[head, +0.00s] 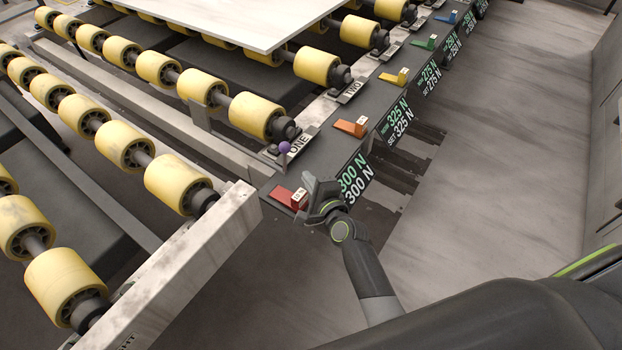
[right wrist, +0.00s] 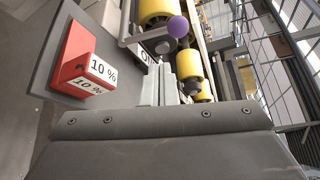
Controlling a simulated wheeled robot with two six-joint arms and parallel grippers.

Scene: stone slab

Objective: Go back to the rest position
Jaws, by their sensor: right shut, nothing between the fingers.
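My right gripper (head: 318,190) is shut and empty. It is by the near end of the dark control panel, just right of the red block (head: 288,197). In the right wrist view, the gripper's grey body fills the lower part, and the red block (right wrist: 84,58) with "10 %" labels is at upper left. I cannot tell whether the gripper touches the panel. A purple ball knob (head: 284,147) stands near the "ONE" label, and it also shows in the right wrist view (right wrist: 178,26). My left gripper is not in view.
Rows of yellow rollers (head: 122,145) on metal beams fill the left. A pale slab (head: 232,18) lies on the far rollers. Orange (head: 350,127), yellow (head: 394,77) and green (head: 425,42) blocks line the panel, with readout displays (head: 355,180) on its side. Bare floor (head: 490,130) lies right.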

